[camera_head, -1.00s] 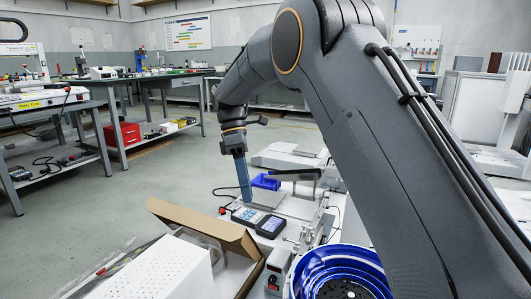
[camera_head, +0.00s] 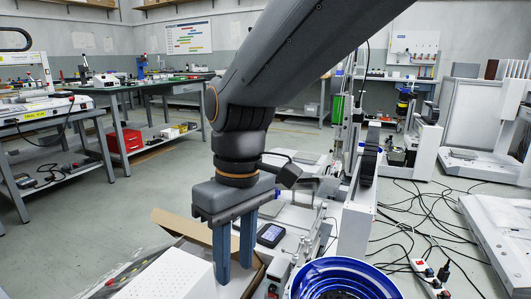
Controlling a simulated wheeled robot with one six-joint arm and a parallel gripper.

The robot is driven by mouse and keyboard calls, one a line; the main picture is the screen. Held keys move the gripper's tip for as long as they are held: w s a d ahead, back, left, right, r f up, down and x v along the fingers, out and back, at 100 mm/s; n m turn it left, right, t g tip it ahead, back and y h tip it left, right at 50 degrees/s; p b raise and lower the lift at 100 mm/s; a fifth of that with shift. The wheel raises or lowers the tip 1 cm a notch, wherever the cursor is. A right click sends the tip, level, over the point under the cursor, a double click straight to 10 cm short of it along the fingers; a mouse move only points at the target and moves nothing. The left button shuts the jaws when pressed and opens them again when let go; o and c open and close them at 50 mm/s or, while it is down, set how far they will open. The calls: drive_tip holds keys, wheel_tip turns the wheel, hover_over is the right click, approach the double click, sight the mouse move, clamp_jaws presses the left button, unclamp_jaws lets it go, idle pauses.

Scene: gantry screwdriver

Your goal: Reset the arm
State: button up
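My gripper (camera_head: 235,270) hangs from my arm near the middle of the picture, pointing down. Its two blue-grey fingers stand apart with a gap between them, and I see nothing held there. In this view the fingers overlap the open brown cardboard box (camera_head: 178,224) and the side of the white perforated box (camera_head: 170,278). I cannot tell how far above them the fingertips are. My arm reaches in from the upper right.
A blue round bowl feeder (camera_head: 345,272) stands at the bottom, right of my gripper. A device with a screen (camera_head: 270,235) lies behind it. A gantry machine (camera_head: 358,200) stands to the right. Cables (camera_head: 430,215) and a power strip (camera_head: 428,272) lie on the floor. Open floor lies left.

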drive_tip(key=s+d+m+t+y+p, duration=0.1)
drive_tip(key=s+d+m+p, duration=0.25)
drive_tip(key=s, duration=0.65)
drive_tip(key=d+r+m+h+p, duration=0.1)
drive_tip(key=d+r+m+p, duration=0.2)
drive_tip(key=d+r+p, duration=0.7)
drive_tip(key=d+r+m+p, duration=0.3)
drive_tip(key=d+r+p, duration=0.8)
drive_tip(key=r+p, duration=0.6)
drive_tip(key=p, duration=0.9)
drive_tip(key=shift+w+r+h, duration=0.2)
drive_tip(key=shift+h, duration=0.2)
